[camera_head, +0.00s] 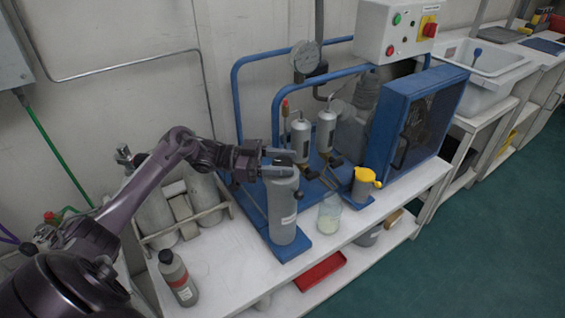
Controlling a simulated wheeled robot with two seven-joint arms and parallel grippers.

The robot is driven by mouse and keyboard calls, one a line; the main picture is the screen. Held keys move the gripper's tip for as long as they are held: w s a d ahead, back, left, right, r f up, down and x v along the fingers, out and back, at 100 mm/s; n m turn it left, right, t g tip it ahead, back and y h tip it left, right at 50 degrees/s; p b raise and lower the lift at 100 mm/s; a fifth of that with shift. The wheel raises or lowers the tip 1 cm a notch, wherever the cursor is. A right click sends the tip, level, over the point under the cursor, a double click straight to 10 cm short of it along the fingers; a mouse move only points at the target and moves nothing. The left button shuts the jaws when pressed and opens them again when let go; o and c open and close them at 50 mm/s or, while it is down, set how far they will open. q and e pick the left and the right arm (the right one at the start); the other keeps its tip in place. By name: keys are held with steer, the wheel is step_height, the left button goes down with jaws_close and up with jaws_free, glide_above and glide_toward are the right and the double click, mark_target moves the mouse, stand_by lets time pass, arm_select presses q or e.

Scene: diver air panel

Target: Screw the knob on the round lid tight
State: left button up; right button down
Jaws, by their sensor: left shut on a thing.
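A grey upright canister (284,212) with a round lid stands on a blue base plate at the front of the compressor frame. My left gripper (284,162) reaches in from the left, level with the lid's top. Its fingers are shut on the small dark knob at the lid's centre. The fingers hide most of the knob and part of the lid, so I cannot tell how far the knob is screwed down. My right gripper is not in view.
A yellow-topped grey cylinder (362,188) and a glass beaker (329,213) stand right of the canister. A grey bottle (178,278) stands at the front left. A blue tube frame (236,92) rises behind, and a blue fan housing (423,115) stands to the right.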

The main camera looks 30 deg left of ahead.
mark_target(283, 162)
arm_select(q)
steer(key=shift+r, duration=0.1)
steer(key=o, duration=1)
steer(key=shift+d, duration=0.1)
steer(key=shift+r, duration=0.45)
step_height(283, 162, up, 5)
steer(key=shift+r+p, duration=0.15)
steer(key=shift+p, duration=0.35)
step_height(283, 162, up, 14)
steer(key=shift+p, duration=0.4)
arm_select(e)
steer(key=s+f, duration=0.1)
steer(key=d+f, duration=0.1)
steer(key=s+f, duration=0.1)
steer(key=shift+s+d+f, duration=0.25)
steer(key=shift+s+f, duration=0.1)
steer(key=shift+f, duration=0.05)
